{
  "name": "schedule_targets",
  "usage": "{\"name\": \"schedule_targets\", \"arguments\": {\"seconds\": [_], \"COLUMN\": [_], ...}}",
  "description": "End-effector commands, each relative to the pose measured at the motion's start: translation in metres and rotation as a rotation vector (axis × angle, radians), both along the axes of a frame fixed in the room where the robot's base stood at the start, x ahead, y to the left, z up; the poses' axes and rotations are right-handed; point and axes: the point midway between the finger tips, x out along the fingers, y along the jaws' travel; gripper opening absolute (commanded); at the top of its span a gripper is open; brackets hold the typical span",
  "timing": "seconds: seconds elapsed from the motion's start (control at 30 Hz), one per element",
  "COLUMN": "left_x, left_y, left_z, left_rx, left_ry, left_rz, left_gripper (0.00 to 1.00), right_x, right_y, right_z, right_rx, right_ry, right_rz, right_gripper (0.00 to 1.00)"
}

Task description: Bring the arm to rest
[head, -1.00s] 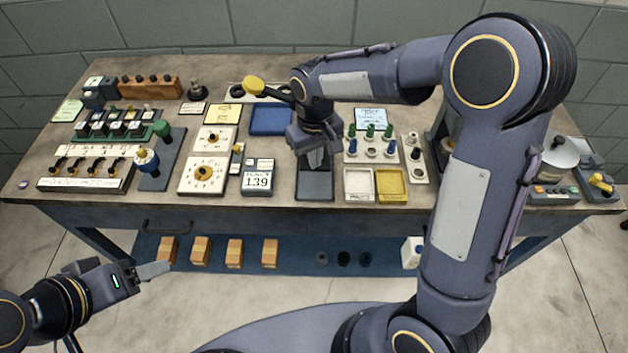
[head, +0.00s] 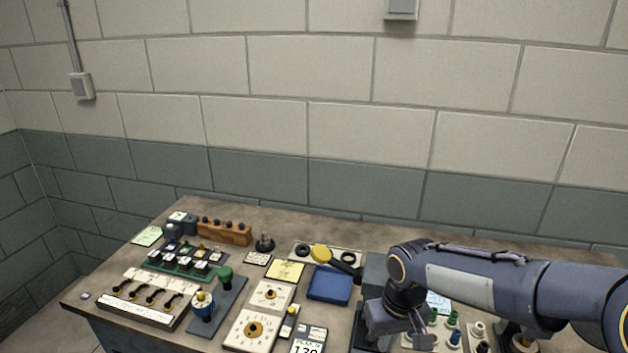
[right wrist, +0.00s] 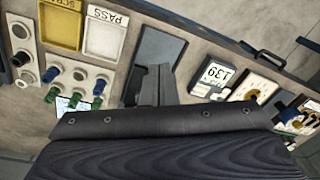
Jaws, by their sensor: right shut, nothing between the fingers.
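My right gripper (head: 424,343) is at the lower right of the head view, over the bench (head: 100,290). In the right wrist view its fingers (right wrist: 156,84) are together with nothing between them. They are over or near a dark rectangular plate (right wrist: 163,45); I cannot tell whether they touch it. My right arm (head: 480,285) reaches in from the right edge of the head view, bent over the bench. My left arm and gripper are out of view.
A blue pad (head: 328,285) and a yellow-headed tool (head: 321,254) are left of my right gripper. A 139 display (right wrist: 215,76), white tray (right wrist: 104,38), yellow tray (right wrist: 61,25) and several coloured pegs flank the plate. A block wall (head: 300,120) stands behind the bench.

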Motion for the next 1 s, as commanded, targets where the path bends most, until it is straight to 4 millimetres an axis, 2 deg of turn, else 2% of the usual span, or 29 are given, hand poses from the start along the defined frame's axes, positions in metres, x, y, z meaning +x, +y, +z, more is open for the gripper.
{"name": "schedule_targets", "arguments": {"seconds": [0.03, 0.2, 0.4, 0.5, 0.7, 1.0], "left_x": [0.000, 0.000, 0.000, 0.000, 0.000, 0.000], "left_y": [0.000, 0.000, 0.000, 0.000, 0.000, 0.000], "left_z": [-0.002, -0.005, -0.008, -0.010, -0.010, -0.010], "left_rx": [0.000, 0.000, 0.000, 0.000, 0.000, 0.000], "left_ry": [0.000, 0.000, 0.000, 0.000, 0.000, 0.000], "left_rz": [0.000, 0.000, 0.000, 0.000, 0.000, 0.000], "left_gripper": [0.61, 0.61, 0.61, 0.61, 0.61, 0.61], "right_x": [-0.014, -0.074, -0.142, -0.166, -0.189, -0.191], "right_y": [-0.014, -0.044, -0.058, -0.058, -0.055, -0.054], "right_z": [0.013, 0.042, 0.052, 0.049, 0.043, 0.042], "right_rx": [0.039, 0.166, 0.277, 0.308, 0.337, 0.340], "right_ry": [-0.028, -0.123, -0.257, -0.315, -0.380, -0.386], "right_rz": [-0.036, -0.139, -0.248, -0.288, -0.328, -0.333], "right_gripper": [0.00, 0.00, 0.00, 0.00, 0.00, 0.00]}}
